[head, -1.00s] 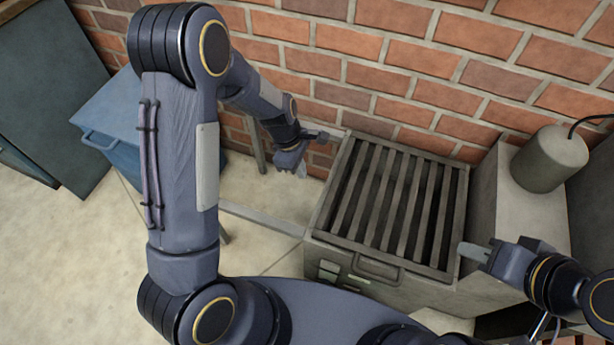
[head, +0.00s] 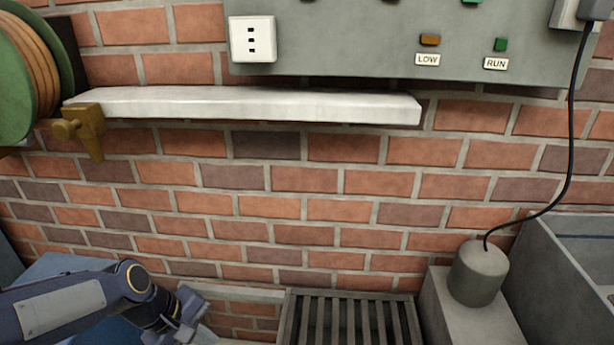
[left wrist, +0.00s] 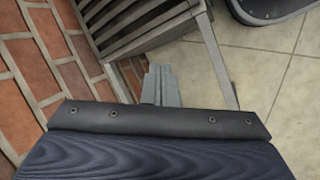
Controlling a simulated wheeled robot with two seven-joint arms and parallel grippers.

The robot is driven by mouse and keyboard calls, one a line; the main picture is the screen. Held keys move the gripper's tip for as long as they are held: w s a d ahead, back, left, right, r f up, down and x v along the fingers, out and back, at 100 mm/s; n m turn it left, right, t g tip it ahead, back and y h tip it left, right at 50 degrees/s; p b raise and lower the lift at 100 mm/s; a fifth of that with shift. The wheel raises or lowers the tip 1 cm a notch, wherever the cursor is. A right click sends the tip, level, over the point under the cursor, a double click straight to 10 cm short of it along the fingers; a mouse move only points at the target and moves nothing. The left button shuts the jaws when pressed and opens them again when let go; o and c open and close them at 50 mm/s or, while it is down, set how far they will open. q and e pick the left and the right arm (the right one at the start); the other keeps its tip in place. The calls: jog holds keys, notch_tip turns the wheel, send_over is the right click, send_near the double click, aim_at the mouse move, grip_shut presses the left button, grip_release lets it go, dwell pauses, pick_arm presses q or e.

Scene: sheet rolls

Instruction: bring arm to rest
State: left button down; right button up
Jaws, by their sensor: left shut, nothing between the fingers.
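My left gripper (head: 192,318) is at the lower left of the head view, in front of the brick wall and left of the slatted grate. It is shut and empty. In the left wrist view its closed fingers (left wrist: 161,84) show at the centre, with the slatted unit beyond them. My right gripper is outside both current views.
The slatted grate (head: 350,322) stands at the bottom, with a grey cylinder (head: 478,273) on a block to its right. A white shelf (head: 250,104) and a grey panel (head: 340,45) are on the brick wall (head: 300,208). A green reel (head: 14,100) hangs at the upper left.

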pick_arm(q)
jog(key=s+a+r+m+t, duration=0.1)
jog(key=s+r+m+t, duration=0.2)
jog(key=s, duration=0.4)
jog(key=s+a+r+m, duration=0.1)
jog(key=s+r+m, duration=0.1)
jog(key=s+m, duration=0.45)
notch_tip(320, 180, up, 22)
jog(key=p, duration=2.2)
jog(key=shift+d+r+n+y, duration=0.25)
jog(key=shift+n+y, duration=0.1)
jog(key=shift+y, duration=0.05)
jog(key=shift+s, duration=0.1)
